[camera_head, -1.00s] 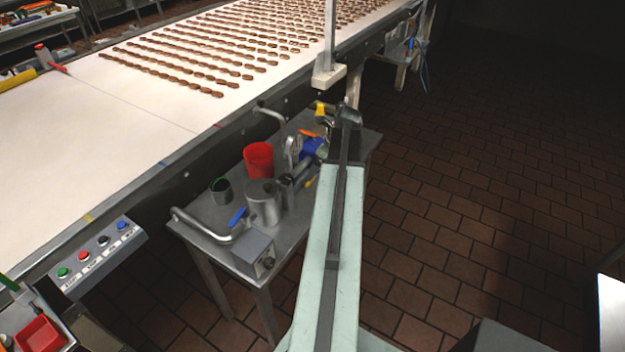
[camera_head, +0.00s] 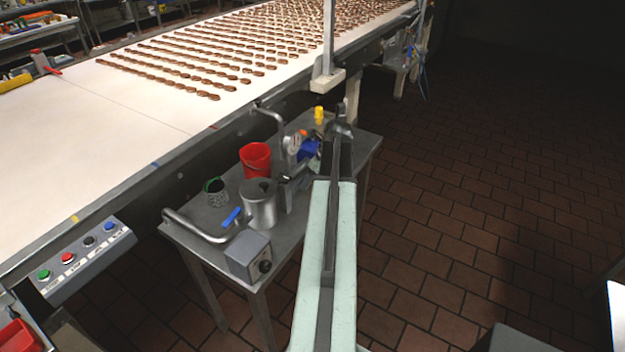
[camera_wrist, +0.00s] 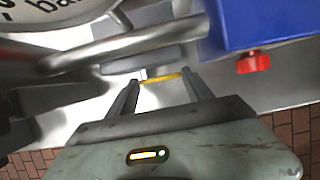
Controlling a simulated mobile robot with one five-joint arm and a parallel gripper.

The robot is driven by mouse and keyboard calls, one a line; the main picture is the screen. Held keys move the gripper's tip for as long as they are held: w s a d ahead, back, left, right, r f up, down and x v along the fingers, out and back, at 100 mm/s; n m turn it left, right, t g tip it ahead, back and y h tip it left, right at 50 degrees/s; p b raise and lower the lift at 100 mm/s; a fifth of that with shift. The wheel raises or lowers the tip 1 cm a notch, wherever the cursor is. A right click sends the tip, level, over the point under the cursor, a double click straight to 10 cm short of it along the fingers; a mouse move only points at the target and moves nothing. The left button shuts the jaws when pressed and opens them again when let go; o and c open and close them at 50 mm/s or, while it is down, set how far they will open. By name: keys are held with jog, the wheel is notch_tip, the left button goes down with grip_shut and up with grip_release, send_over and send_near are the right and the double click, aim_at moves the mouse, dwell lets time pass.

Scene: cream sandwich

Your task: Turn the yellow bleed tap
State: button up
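A thin yellow bar (camera_wrist: 163,78), likely the yellow bleed tap's lever, lies between and just beyond my fingertips in the wrist view. My gripper (camera_wrist: 160,84) is open, one finger towards each end of the bar. I cannot tell if the fingers touch it. A curved metal pipe (camera_wrist: 125,42) passes above the fingers, and a blue housing (camera_wrist: 265,20) with a red knob (camera_wrist: 253,63) is at upper right. In the head view my arm hides the fingers and this bar. A separate yellow cap-like part (camera_head: 319,115) stands on the pump assembly.
The metal table (camera_head: 212,262) carries a red bucket (camera_head: 256,160), a steel pot (camera_head: 259,204), a dark green-rimmed cup (camera_head: 215,192), a blue-handled pipe (camera_head: 195,228) and a grey switch box (camera_head: 247,257). The conveyor (camera_head: 110,140) runs behind. Tiled floor (camera_head: 480,200) at right is clear.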

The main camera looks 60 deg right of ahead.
jog(key=shift+s+a, duration=0.1)
jog(key=shift+a, duration=0.05)
jog(key=shift+a+h, duration=0.25)
jog(key=shift+h, duration=0.45)
jog(key=shift+a+r+n+h+b, duration=0.1)
jog(key=shift+a+n+h+b, duration=0.25)
jog(key=shift+h, duration=0.55)
jog(key=shift+a+h+b, duration=0.1)
jog(key=shift+h+b, duration=0.5)
jog(key=shift+h, duration=0.3)
jog(key=shift+r+n+h+b, duration=0.15)
jog(key=shift+n+h+b, duration=0.15)
jog(key=shift+h, duration=0.1)
jog(key=shift+r, duration=0.1)
jog(key=o, duration=1.4)
